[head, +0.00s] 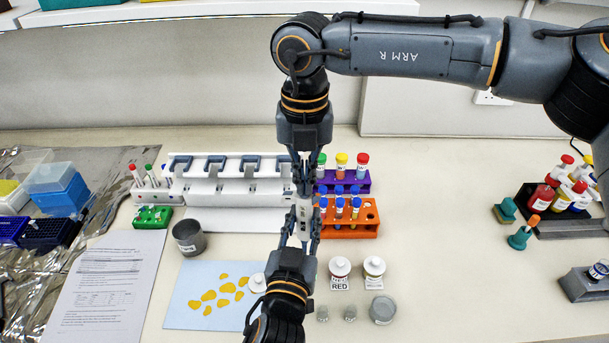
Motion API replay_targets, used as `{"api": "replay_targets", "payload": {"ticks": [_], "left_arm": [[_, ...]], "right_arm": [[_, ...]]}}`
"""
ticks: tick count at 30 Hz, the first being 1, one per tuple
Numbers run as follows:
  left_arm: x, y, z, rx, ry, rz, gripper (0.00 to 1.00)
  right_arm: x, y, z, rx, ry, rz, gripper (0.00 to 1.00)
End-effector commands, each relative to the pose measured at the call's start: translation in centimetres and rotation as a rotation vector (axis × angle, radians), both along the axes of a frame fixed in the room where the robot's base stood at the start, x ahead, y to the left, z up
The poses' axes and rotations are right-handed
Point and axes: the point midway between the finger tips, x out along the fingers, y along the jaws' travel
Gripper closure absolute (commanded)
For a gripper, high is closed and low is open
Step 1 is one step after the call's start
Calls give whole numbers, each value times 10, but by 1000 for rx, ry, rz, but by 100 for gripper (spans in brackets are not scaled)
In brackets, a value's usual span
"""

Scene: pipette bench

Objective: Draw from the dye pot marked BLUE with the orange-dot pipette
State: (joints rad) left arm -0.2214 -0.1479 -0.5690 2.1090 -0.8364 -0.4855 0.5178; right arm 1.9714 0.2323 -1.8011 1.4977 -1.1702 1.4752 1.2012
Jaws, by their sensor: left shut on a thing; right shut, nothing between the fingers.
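My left gripper (302,228), the lower one, is shut on a slim white pipette (304,208). My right gripper (303,186) comes down from above, shut and empty, its fingertips close to the pipette's upper end; I cannot tell if they touch. No orange dot can be made out on the pipette. A white-lidded pot (340,268) with a label reading RED stands right of my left gripper. A second white-lidded pot (374,267) stands beside it, its label too small to read. A third pot (257,283) is partly hidden behind my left arm. No BLUE label is legible.
A white pipette stand (232,190) is behind my grippers. Purple (352,187) and orange (368,229) tube racks stand just right of them.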

Motion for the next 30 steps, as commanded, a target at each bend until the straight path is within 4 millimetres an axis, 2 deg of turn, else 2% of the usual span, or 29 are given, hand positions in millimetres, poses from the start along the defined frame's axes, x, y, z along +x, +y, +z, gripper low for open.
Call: {"api": "replay_targets", "payload": {"ticks": [30], "left_arm": [[0, 0, 2, -2, -5, 0, 100]], "right_arm": [[0, 0, 14, -1, 0, 0, 100]]}}
